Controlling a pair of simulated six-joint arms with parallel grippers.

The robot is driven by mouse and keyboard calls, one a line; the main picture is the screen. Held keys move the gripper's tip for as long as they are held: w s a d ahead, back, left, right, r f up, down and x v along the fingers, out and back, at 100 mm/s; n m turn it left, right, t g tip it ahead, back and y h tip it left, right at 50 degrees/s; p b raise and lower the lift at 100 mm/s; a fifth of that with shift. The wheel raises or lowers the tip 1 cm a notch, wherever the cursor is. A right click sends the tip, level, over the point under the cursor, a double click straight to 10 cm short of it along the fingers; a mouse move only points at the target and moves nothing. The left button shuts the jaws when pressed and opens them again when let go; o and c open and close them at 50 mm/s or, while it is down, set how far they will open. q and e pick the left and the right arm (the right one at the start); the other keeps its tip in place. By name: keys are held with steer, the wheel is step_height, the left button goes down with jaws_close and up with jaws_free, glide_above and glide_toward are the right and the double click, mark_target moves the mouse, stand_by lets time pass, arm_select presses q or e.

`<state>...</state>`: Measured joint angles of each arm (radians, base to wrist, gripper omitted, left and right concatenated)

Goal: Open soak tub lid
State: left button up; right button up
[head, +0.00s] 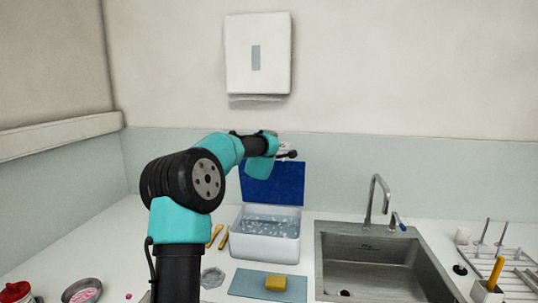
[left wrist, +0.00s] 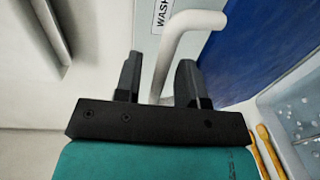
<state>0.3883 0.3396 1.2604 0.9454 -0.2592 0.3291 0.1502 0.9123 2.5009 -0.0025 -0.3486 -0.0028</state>
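The soak tub (head: 265,247) is a white box with water and bubbles or small pale bits inside. Its blue lid (head: 283,188) stands up at the tub's back edge, so the tub is open. My left gripper (head: 288,154) is at the lid's top edge, partly hidden by its own arm. In the left wrist view the gripper (left wrist: 158,82) has its fingers apart, with a white bent handle (left wrist: 185,25) passing between them and gaps visible. The blue lid (left wrist: 265,45) and the tub (left wrist: 295,115) show at the right there. My right gripper is not in view.
A sink (head: 375,260) with a tap is right of the tub. A yellow sponge (head: 276,283) lies on a blue-grey mat (head: 245,284) in front. Orange-handled tools (head: 224,238) lie left of the tub. A rack (head: 510,265) stands far right. A paper dispenser (head: 258,55) hangs above.

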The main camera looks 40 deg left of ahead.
arm_select(q)
steer(key=v, duration=1.7)
steer(key=shift+s, duration=0.2)
steer(key=shift+d, duration=0.1)
